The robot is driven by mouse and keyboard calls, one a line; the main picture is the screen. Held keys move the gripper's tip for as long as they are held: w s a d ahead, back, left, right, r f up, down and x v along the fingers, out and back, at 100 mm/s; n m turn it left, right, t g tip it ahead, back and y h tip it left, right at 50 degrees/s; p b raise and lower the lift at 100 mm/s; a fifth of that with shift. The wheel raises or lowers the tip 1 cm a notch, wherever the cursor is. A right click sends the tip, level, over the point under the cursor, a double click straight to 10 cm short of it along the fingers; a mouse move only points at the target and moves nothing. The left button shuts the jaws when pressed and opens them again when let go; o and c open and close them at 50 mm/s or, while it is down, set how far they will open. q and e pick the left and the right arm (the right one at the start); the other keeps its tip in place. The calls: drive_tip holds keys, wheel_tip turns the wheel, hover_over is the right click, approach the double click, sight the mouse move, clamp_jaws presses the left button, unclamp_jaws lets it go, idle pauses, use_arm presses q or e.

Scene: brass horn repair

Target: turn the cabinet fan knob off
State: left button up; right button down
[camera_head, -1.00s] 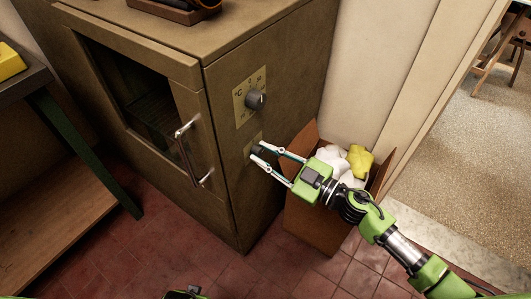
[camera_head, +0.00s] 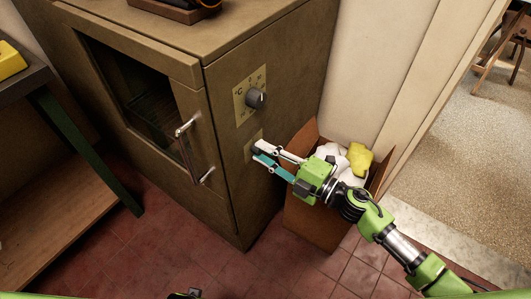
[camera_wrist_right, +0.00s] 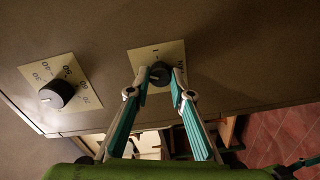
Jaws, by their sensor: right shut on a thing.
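The brown cabinet (camera_head: 225,185) has a small lower plate (camera_wrist_right: 170,52) on its side, with the dark fan knob (camera_wrist_right: 159,74) on it. My right gripper (camera_wrist_right: 160,78) has its two fingertips closed on either side of this knob. In the head view, my right gripper (camera_head: 258,150) reaches the lower plate from the right, and its fingers mostly hide the knob. The exact setting of the knob is hard to read.
A larger temperature knob (camera_head: 256,98) on a numbered plate sits above the fan knob; it also shows in the wrist view (camera_wrist_right: 56,93). A cardboard box (camera_head: 313,222) with white and yellow contents stands beneath my right arm. The cabinet door handle (camera_head: 189,150) is to the left.

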use_arm(q)
drive_tip(key=shift+w+d+r+b, duration=0.1)
drive_tip(key=shift+w+r+b, duration=0.1)
drive_tip(key=shift+w+r, duration=0.35)
drive_tip(key=shift+w+a+r+b, duration=0.15)
drive_tip(key=shift+w+r, duration=0.15)
drive_tip(key=shift+r, duration=0.45)
drive_tip(key=shift+w+d+r+b, duration=0.2)
drive_tip(key=shift+w+r, duration=0.25)
drive_tip(key=shift+r, duration=0.2)
use_arm(e)
drive_tip(key=shift+n, duration=2.7)
use_arm(q)
drive_tip(key=shift+r, duration=0.1)
use_arm(e)
drive_tip(key=c, duration=1.8)
unclamp_jaws()
use_arm(q)
drive_tip(key=shift+w, duration=0.1)
use_arm(e)
drive_tip(key=v, duration=1.2)
